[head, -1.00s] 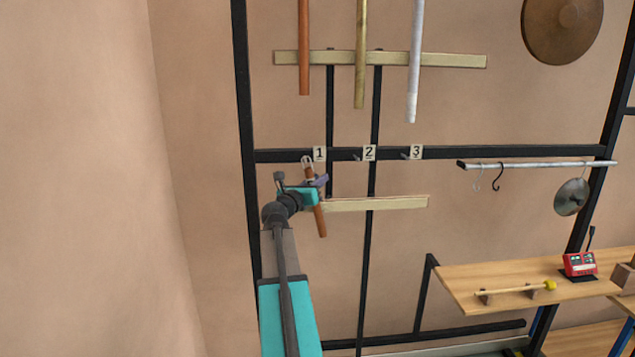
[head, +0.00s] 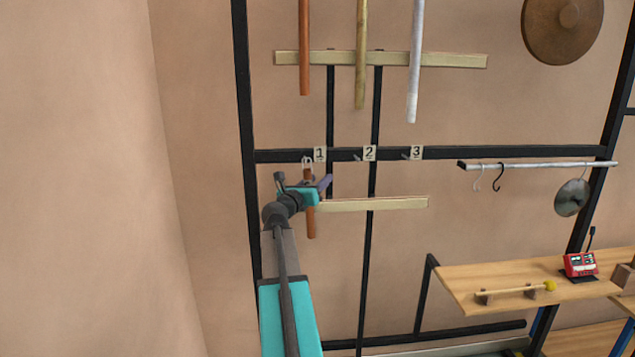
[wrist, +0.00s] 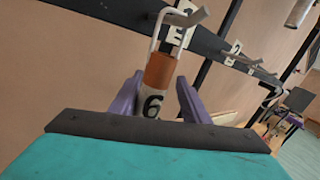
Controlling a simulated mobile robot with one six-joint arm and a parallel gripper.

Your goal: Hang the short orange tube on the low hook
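The short orange tube (head: 311,224) hangs upright below the number 1 plate (head: 320,153) on the black crossbar. In the wrist view its orange top (wrist: 160,70) shows above a white band marked 6. Its pale cord loop (wrist: 157,30) goes up around the grey low hook (wrist: 188,18). My gripper (head: 318,186) is around the tube's upper part. In the wrist view its purple fingers (wrist: 160,84) stand open either side of the tube, with a clear gap at the right finger. The tube's lower part is hidden there.
Hooks by plates 2 (head: 369,153) and 3 (head: 416,152) are empty. A pale wooden rail (head: 380,204) runs behind the tube. Longer orange, brass and silver tubes (head: 412,60) hang above. A wooden shelf (head: 450,283) stands at lower right.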

